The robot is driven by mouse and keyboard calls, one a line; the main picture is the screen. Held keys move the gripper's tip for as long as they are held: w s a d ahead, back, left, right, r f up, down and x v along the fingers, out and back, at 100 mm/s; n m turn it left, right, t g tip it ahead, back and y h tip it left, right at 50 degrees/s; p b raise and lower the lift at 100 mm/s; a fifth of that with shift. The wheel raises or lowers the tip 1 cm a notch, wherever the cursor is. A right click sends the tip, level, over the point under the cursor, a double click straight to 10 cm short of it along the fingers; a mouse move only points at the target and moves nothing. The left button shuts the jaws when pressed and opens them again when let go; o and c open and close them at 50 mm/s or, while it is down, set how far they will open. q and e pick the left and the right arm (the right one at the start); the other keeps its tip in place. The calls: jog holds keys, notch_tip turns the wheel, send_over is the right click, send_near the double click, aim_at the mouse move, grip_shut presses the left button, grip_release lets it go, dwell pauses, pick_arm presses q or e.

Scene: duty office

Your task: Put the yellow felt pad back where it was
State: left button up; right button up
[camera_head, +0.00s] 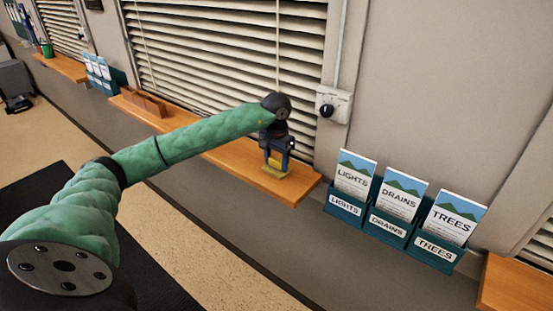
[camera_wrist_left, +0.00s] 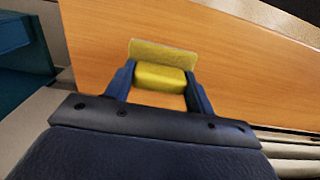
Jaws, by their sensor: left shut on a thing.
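The yellow felt pad (camera_head: 275,171) is at my left gripper (camera_head: 276,160), over the right part of the orange wooden sill under the blinds. In the left wrist view the pad (camera_wrist_left: 161,77) shows as a thick yellow block with a flat, paler yellow part behind it. The two blue fingers of the left gripper (camera_wrist_left: 158,85) are shut on the block from both sides. The pad is at or just above the sill surface; I cannot tell whether it touches. My right gripper is not in view.
The wooden sill (camera_head: 225,155) has a brown holder (camera_head: 144,102) at its left part. A teal leaflet rack (camera_head: 388,226) marked LIGHTS, DRAINS and TREES hangs to the right of the sill. A wall box with a black knob (camera_head: 327,110) is above. The sill around the gripper is bare.

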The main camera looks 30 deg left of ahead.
pick_arm(q)
jog(key=shift+f, duration=0.2)
jog(key=shift+f, duration=0.1)
jog(key=o, duration=1)
jog(key=shift+c, duration=0.2)
